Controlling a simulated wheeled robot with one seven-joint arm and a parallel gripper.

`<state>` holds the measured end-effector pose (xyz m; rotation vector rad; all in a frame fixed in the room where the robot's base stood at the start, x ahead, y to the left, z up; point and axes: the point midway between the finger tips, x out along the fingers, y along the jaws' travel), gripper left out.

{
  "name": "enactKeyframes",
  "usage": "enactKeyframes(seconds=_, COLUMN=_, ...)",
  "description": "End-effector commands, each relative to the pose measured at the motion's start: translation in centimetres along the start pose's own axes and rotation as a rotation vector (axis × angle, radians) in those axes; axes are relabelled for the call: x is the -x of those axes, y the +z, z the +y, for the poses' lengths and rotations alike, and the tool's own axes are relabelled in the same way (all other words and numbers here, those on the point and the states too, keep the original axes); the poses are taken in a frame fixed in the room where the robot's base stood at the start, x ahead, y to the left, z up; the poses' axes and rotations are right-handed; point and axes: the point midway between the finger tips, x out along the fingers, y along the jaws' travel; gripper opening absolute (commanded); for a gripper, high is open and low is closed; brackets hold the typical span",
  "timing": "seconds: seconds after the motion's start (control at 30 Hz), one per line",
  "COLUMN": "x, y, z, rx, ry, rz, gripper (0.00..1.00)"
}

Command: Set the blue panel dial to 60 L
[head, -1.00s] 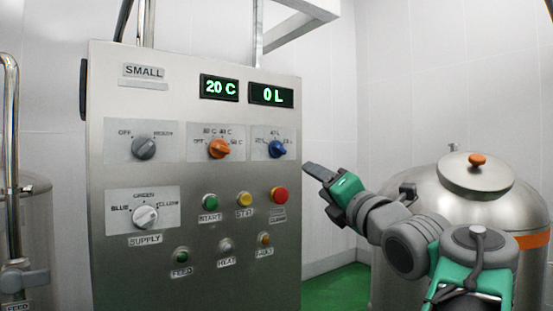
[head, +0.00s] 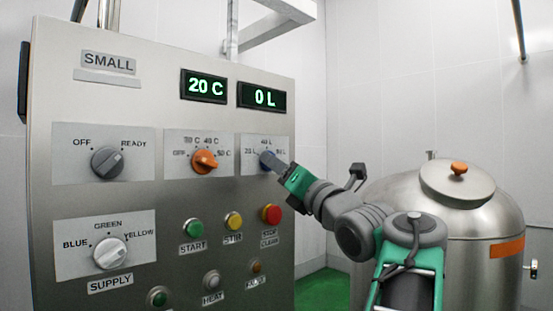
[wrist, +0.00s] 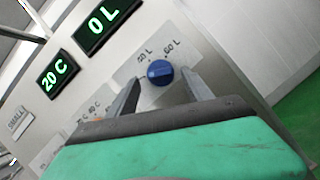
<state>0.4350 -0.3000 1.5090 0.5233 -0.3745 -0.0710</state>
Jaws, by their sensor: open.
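The blue dial (wrist: 160,72) is on a pale plate at the upper right of the steel panel. Volume labels are printed around it, with 60 L readable in the wrist view. I cannot tell which mark its pointer is on. The volume display (head: 262,97) above reads 0 L. My gripper (wrist: 162,77) is open, with one finger on each side of the dial and visible gaps. In the head view my gripper (head: 272,164) is at the dial and hides much of it.
The orange temperature dial (head: 204,161) is just left of the blue one, below the display (head: 204,86) reading 20 C. The red button (head: 271,214) and the yellow button (head: 233,221) are below. A steel tank (head: 450,235) stands at the right.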

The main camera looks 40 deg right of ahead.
Motion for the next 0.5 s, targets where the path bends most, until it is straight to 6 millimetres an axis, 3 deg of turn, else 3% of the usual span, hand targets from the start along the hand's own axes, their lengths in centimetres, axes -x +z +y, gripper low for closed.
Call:
enactKeyframes(seconds=0.1, x=-1.42, y=0.12, z=0.12, rx=-0.001, ry=0.001, rz=0.001, gripper=0.59)
enactKeyframes(seconds=0.37, x=-1.59, y=0.11, z=-0.14, rx=0.002, ry=-0.003, rz=-0.003, gripper=0.59)
enactKeyframes(seconds=0.5, x=-1.57, y=0.12, z=-0.16, rx=0.002, ry=-0.004, rz=-0.003, gripper=0.49)
